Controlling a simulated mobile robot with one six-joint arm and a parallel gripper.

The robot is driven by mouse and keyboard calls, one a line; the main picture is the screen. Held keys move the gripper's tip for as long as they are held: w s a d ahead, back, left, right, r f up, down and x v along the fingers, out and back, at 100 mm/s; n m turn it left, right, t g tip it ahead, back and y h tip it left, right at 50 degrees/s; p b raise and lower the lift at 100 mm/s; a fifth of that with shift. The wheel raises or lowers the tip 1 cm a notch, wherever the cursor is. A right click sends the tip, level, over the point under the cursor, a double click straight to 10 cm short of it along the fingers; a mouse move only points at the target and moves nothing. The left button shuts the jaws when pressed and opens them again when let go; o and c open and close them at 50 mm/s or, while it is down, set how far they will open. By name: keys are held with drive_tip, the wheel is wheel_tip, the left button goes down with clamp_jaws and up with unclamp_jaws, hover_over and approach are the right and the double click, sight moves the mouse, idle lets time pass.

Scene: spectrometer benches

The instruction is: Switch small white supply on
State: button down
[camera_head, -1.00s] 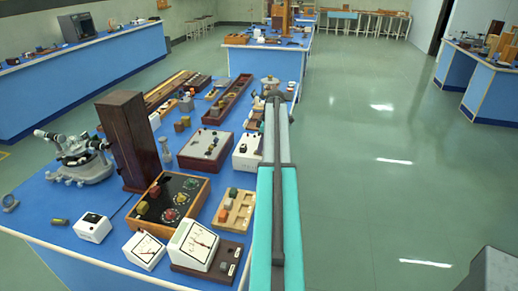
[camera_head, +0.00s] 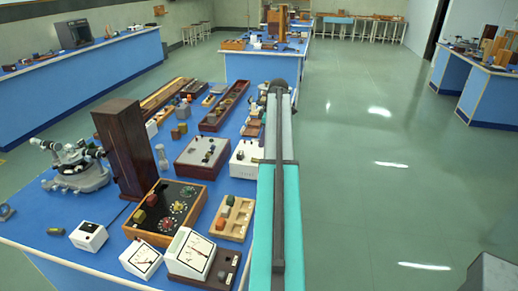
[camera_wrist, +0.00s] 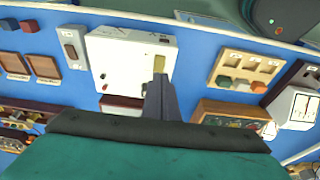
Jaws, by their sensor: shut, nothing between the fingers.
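A white box with small knobs (camera_wrist: 130,58) lies right ahead of my gripper in the wrist view; it appears to be the small white supply. It has dark and red details and a yellowish patch near its right side. In the head view the white box (camera_head: 244,160) sits near the bench's right edge, partly hidden by my arm. My gripper (camera_wrist: 160,82) is shut and empty, its tips overlapping the box's lower right part beside the yellowish patch. I cannot tell whether they touch. The switch position is too small to read.
A wooden tray with coloured blocks (camera_head: 232,217), a dark-topped wooden panel box (camera_head: 166,208) and white meters (camera_head: 190,252) stand nearer on the bench. A grey control box (camera_head: 202,156) is left of the white box. Another small white box (camera_head: 88,237) sits front left.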

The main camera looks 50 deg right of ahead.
drive_tip(key=b+v, duration=0.1)
drive_tip(key=v, duration=0.5)
drive_tip(key=shift+s, duration=0.25)
drive_tip(key=shift+d, duration=0.1)
